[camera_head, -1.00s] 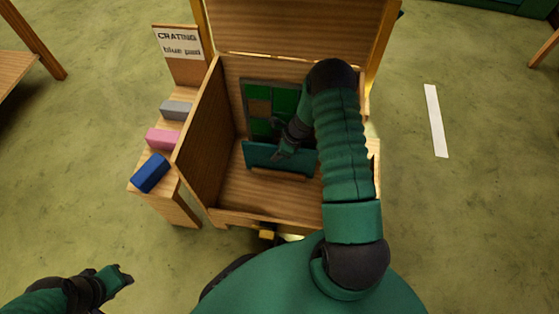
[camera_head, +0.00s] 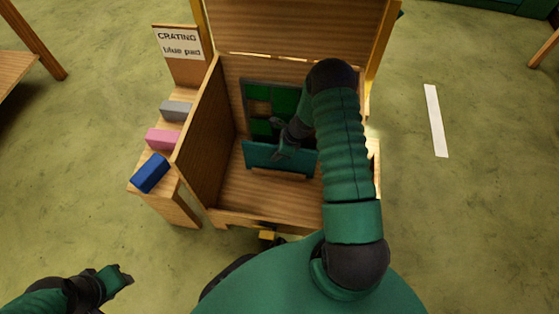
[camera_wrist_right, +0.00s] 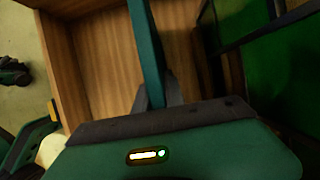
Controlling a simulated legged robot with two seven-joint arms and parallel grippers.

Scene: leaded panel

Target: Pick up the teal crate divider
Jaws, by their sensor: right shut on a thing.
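The teal crate divider (camera_head: 262,157) stands as an upright strip across the wooden crate (camera_head: 207,150), in front of the green leaded panel (camera_head: 259,98). My right gripper (camera_head: 284,152) reaches down into the crate and is shut on the divider's top edge. In the right wrist view the divider (camera_wrist_right: 147,50) runs away from between the fingers (camera_wrist_right: 157,98). My right arm hides part of the panel and the crate's right side. My left gripper (camera_head: 122,277) is empty at the lower left, away from the crate; its opening is too small to judge.
A side shelf left of the crate holds a grey pad (camera_head: 176,110), a pink pad (camera_head: 162,139) and a blue pad (camera_head: 150,173). A sign (camera_head: 180,43) reading "CRATING blue pad" stands behind them. The crate's front floor is clear.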

